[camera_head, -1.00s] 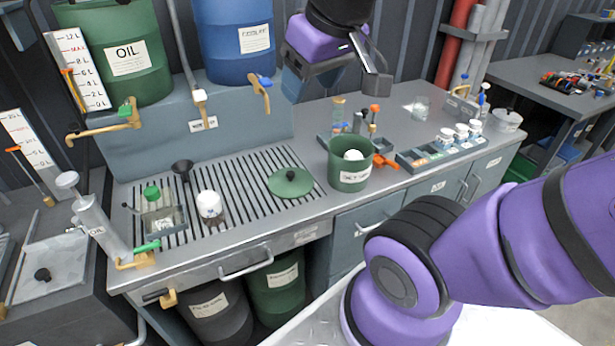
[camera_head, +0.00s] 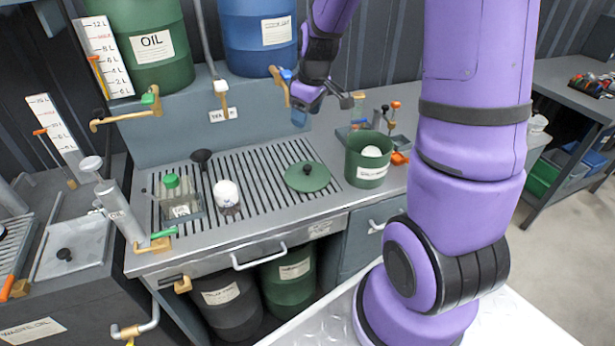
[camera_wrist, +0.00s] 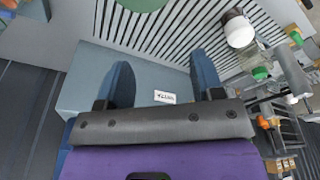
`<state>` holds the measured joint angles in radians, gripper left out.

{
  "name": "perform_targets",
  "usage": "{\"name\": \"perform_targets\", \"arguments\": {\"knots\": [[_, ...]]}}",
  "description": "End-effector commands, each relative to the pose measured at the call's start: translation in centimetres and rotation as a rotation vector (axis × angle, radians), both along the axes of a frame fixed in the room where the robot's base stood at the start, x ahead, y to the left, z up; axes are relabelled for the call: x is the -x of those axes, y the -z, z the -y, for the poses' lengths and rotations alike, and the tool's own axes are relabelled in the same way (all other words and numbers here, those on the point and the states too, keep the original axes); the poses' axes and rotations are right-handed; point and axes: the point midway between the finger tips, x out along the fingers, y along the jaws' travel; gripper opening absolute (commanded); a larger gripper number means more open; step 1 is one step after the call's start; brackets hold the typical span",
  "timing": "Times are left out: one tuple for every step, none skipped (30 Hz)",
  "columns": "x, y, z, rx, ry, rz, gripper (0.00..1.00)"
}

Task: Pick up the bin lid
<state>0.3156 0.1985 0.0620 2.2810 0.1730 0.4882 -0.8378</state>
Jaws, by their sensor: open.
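The bin lid (camera_head: 307,176), a flat round green disc with a black knob, lies on the slotted grate of the bench, left of the green bin (camera_head: 366,163). Part of a green round thing, likely the lid (camera_wrist: 143,4), shows at the top edge of the wrist view. My gripper (camera_head: 301,112) is behind and above the lid in the head view, close to the grey tank front. In the wrist view my gripper (camera_wrist: 163,68) has its two blue fingers apart, with nothing between them.
A white-capped jar (camera_head: 227,194) and a black funnel (camera_head: 202,157) stand on the grate (camera_head: 262,192) left of the lid. Brass taps (camera_head: 280,86) stick out from the tank above. The bin holds a white ball. My arm hides the bench's right part.

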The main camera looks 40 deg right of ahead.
Motion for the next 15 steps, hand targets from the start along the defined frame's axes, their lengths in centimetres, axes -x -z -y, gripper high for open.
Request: {"name": "perform_targets", "arguments": {"knots": [[-0.6,1.8,0.8,-0.004,-0.012,-0.017,0.61],[-0.9,2.8,1.2,-0.005,-0.021,-0.022,0.61],[-1.2,4.0,1.8,-0.007,-0.033,-0.030,0.61],[-1.5,4.9,2.1,-0.007,-0.043,-0.034,0.61],[-1.7,5.8,2.5,-0.009,-0.052,-0.038,0.61],[-2.0,6.8,2.9,-0.010,-0.063,-0.044,0.61],[-2.1,7.6,3.3,-0.011,-0.070,-0.048,0.61],[-2.2,8.3,3.5,-0.012,-0.077,-0.051,0.61],[-2.4,9.1,3.8,-0.013,-0.086,-0.055,0.61],[-2.4,9.7,4.0,-0.013,-0.092,-0.058,0.61],[-2.5,10.1,4.2,-0.014,-0.096,-0.058,0.61],[-2.6,10.7,4.4,-0.014,-0.103,-0.060,0.61],[-2.7,11.0,4.5,-0.014,-0.106,-0.061,0.61],[-2.7,11.2,4.6,-0.015,-0.108,-0.061,0.61],[-2.7,11.5,4.7,-0.016,-0.110,-0.063,0.61]]}}
